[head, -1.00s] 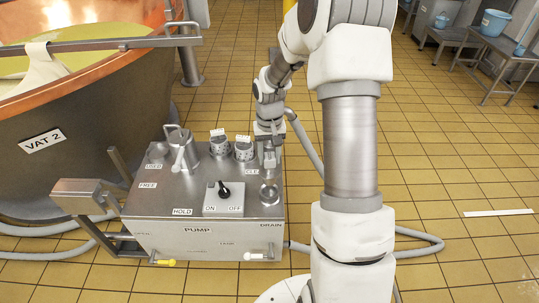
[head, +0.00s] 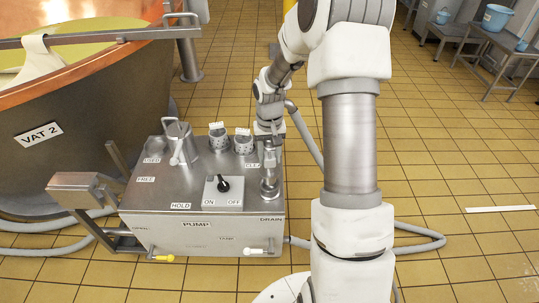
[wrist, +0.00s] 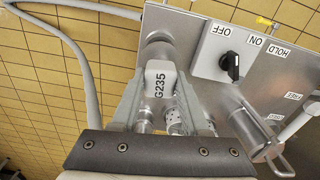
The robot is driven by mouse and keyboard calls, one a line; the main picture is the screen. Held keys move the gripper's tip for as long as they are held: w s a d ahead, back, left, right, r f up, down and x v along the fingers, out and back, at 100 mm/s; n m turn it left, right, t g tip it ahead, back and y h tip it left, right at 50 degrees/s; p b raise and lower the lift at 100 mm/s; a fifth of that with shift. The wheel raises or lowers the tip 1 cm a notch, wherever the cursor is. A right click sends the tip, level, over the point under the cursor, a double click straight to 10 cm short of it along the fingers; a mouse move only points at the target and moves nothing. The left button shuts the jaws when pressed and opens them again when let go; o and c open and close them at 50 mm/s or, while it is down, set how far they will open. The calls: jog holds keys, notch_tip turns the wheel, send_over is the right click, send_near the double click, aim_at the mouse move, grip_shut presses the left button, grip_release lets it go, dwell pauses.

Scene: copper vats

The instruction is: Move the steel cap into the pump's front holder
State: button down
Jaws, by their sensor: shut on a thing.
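The steel cap (head: 269,185) is at the front holder on the right side of the pump (head: 200,226), near the DRAIN label. My gripper (head: 269,164) is directly above it, pointing down, with its fingers shut on the cap's upper part. In the wrist view, a pale block marked G235 (wrist: 160,80) sits between the two fingers, and a round steel part (wrist: 155,48) shows just beyond it. The cap covers the front holder's opening. I cannot tell whether the cap is fully seated or slightly above the holder.
Two perforated steel cylinders (head: 242,145) with white tags stand at the pump's back, left of my gripper. A black ON/OFF knob (head: 223,185) and a lever (head: 178,150) are on the pump top. VAT 2 (head: 60,140) stands left. Hoses lie on the tiled floor.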

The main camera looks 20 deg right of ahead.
aim_at(269, 169)
jog(key=shift+f+b, duration=1.35)
jog(key=shift+f, duration=0.8)
jog(key=shift+f+b, duration=0.35)
jog(key=shift+f, duration=0.3)
jog(key=shift+c, duration=1.6)
grip_release()
